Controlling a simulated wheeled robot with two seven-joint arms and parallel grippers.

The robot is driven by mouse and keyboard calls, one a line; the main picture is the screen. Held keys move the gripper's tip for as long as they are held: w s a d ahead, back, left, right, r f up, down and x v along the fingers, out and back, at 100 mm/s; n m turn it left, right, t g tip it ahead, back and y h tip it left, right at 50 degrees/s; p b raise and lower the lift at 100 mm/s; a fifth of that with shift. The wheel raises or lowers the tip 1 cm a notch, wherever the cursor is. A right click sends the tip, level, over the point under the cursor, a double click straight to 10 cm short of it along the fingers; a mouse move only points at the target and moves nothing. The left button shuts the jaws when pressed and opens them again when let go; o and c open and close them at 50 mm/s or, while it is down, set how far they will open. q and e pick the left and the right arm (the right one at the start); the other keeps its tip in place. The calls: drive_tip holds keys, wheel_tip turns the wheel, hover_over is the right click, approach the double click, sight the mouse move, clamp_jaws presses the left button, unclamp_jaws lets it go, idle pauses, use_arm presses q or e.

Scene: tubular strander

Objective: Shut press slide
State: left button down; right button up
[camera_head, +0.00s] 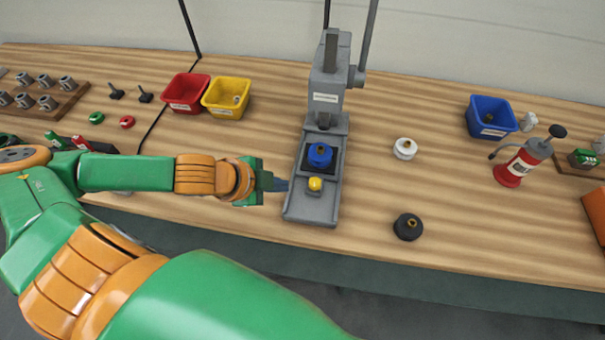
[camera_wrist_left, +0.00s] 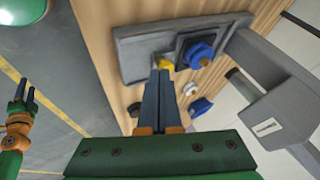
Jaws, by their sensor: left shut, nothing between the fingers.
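The grey press (camera_head: 325,95) stands upright on the bench, with its flat base (camera_head: 310,207) reaching toward the front edge. On its dark slide sits a blue round part (camera_head: 320,156), with a yellow knob (camera_head: 315,184) in front of it. The slide sits forward of the press column. My left gripper (camera_head: 281,185) is shut and empty, just left of the yellow knob. In the left wrist view its fingertips (camera_wrist_left: 163,75) point at the yellow knob (camera_wrist_left: 166,64); I cannot tell whether they touch. My right gripper (camera_wrist_left: 25,92) shows small in the left wrist view, its fingers apart.
Red (camera_head: 186,92) and yellow (camera_head: 227,97) bins stand behind left. A white spool (camera_head: 405,148) and a black piece (camera_head: 408,227) lie right of the press. A blue bin (camera_head: 491,117) and a red pump can (camera_head: 522,163) stand farther right. Bench between them is clear.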

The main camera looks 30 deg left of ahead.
sight(308, 175)
use_arm(q)
drive_tip(key=b+x, duration=0.6)
drive_tip(key=b, duration=0.1)
drive_tip(key=shift+s+a+f, duration=0.1)
drive_tip(key=shift+s+f, duration=0.1)
drive_tip(key=shift+f, duration=0.05)
drive_tip(key=shift+w+d+f, duration=0.25)
drive_tip(key=shift+w+f, duration=0.15)
drive_tip(key=shift+w, duration=0.05)
drive_tip(key=shift+w+d+f, duration=0.2)
drive_tip(key=shift+w+f, duration=0.25)
drive_tip(key=shift+w, duration=0.05)
drive_tip(key=w, duration=0.2)
drive_tip(key=w+a+p, duration=0.1)
drive_tip(key=shift+w+a+r, duration=0.1)
drive_tip(key=shift+r, duration=0.15)
drive_tip(key=shift+w+f, duration=0.15)
drive_tip(key=shift+w, duration=0.1)
use_arm(e)
wheel_tip(308, 175, down, 8)
drive_tip(key=shift+r, duration=0.15)
